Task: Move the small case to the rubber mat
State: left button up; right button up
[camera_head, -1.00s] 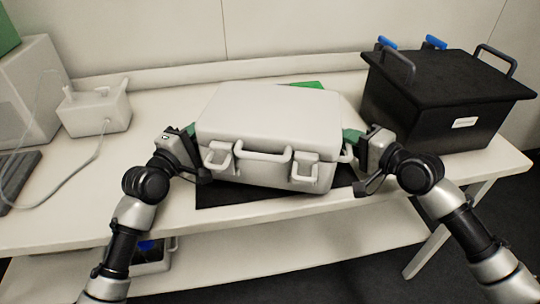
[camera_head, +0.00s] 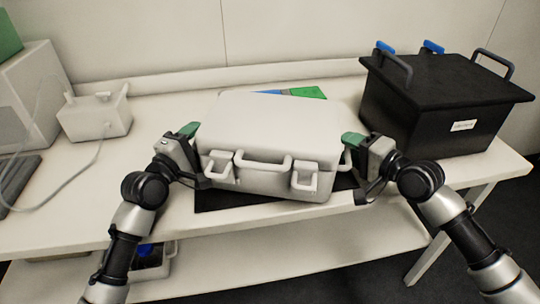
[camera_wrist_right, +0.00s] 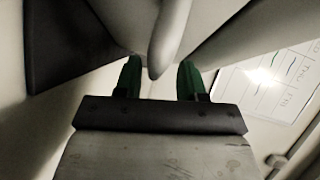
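The small case (camera_head: 262,128) is light grey with a front handle and latches. It appears to rest flat on the black rubber mat (camera_head: 215,198), whose front edge shows below it; the case hides most of the mat. My right gripper (camera_head: 353,139) is at the case's right side. In the right wrist view its green fingers (camera_wrist_right: 160,80) stand apart, with a pale side handle (camera_wrist_right: 168,40) reaching between them. My left gripper (camera_head: 188,131) is by the case's left side with a green fingertip showing; its grip is hidden.
A black lidded box (camera_head: 440,95) stands at the right of the table. A white device (camera_head: 95,113) with a cable stands at the left. A blue and green flat item (camera_head: 308,92) lies behind the case. A lower shelf (camera_head: 290,250) is below.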

pick_arm(q)
jog(key=shift+s+f, duration=0.25)
jog(key=shift+f, duration=0.35)
jog(key=shift+s+f, duration=0.25)
jog(key=shift+f, duration=0.35)
pick_arm(e)
jog(key=shift+w+f, duration=0.1)
jog(key=shift+f, duration=0.15)
pick_arm(q)
jog(key=s+a, duration=0.2)
jog(key=s, duration=0.1)
jog(key=s+a+r, duration=0.1)
jog(key=s, duration=0.1)
jog(key=shift+s, duration=0.1)
pick_arm(e)
jog(key=shift+w+a, duration=0.3)
pick_arm(q)
jog(key=shift+s+a+r, duration=0.1)
jog(key=shift+s+r, duration=0.15)
jog(key=shift+s, duration=0.25)
pick_arm(e)
jog(key=shift+s+d, duration=0.1)
pick_arm(q)
jog(key=shift+r, duration=0.1)
pick_arm(e)
jog(key=v, duration=1.2)
jog(key=shift+f, duration=0.1)
